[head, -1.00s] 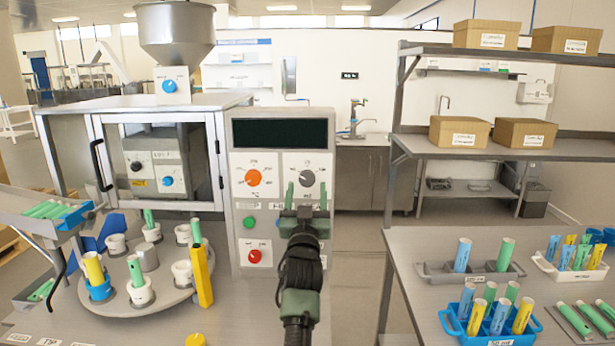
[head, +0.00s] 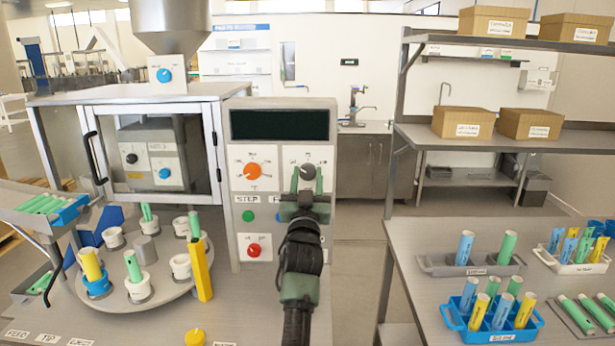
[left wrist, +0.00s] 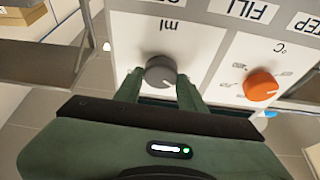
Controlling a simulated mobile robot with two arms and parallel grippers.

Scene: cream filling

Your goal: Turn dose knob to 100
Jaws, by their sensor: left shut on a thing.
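The grey dose knob (head: 307,171) is on the upper right white plate of the control panel (head: 280,215), under a dark display (head: 279,125). In the left wrist view the panel appears upside down, and the knob (left wrist: 160,72) sits by an "ml" label, with a short pale mark on its face. My left gripper (head: 307,180) reaches up to the panel with its green fingers on either side of the knob, shut on it. Its fingers (left wrist: 160,85) also show in the left wrist view. The dial's numbers are too small to read. My right gripper is out of view.
An orange knob (head: 252,171) is left of the dose knob. A green button (head: 248,216) and a red knob (head: 254,250) are lower on the panel. A turntable (head: 150,295) with cups and tubes stands left. Tube racks (head: 490,330) stand on the right table.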

